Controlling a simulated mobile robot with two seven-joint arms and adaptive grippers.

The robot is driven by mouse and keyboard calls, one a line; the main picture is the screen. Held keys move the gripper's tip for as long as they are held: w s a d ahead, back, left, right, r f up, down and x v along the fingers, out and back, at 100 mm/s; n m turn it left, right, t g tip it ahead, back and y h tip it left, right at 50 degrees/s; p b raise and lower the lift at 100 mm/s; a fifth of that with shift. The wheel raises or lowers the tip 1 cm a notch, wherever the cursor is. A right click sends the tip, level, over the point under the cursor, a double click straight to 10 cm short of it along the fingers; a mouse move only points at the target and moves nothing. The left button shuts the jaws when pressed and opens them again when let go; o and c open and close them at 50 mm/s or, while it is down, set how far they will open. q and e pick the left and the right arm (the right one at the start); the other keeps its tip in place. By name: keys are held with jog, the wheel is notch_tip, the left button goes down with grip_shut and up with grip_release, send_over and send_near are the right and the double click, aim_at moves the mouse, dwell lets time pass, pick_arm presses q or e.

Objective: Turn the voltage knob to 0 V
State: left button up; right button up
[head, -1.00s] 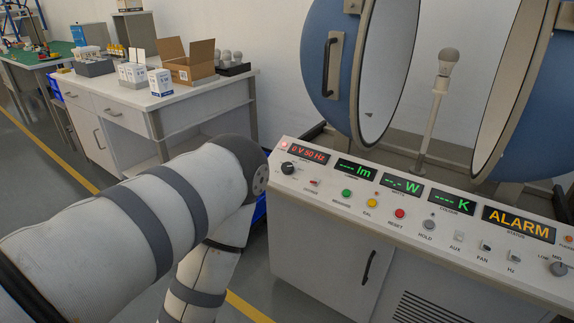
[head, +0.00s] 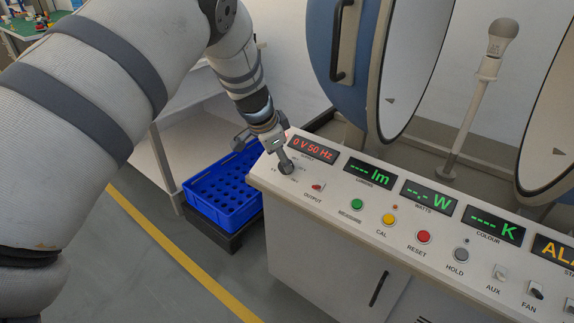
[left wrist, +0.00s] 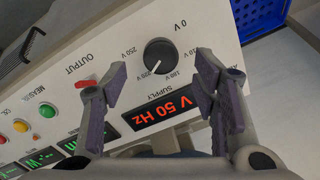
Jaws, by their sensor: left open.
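The voltage knob (left wrist: 160,56) is round and black, with a white pointer mark. In the left wrist view it sits on the white panel inside a ring of labels that includes 0 V, 220 V and 250 V. Its mark appears to point toward the display side, near 220 V, away from the 0 V label. The red supply display (head: 313,149) reads 0 V 50 Hz in the head view.
A red output switch (head: 318,187) is close to the knob. Green (head: 357,204), yellow (head: 389,219) and red (head: 423,237) buttons follow to the right. A blue crate (head: 222,214) stands left of the console, below the arm. The blue sphere door (head: 331,95) rises behind the panel.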

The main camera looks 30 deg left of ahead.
pick_arm(q)
jog(key=x, duration=0.4)
jog(key=shift+w+f+b, duration=0.1)
jog(key=shift+f+b, duration=0.25)
jog(key=shift+b, duration=0.05)
pick_arm(e)
jog(key=shift+s+f, duration=0.5)
jog(key=shift+f, duration=0.1)
pick_arm(q)
jog(key=shift+r, duration=0.1)
jog(key=c, duration=1.2)
jog(key=shift+o, duration=0.2)
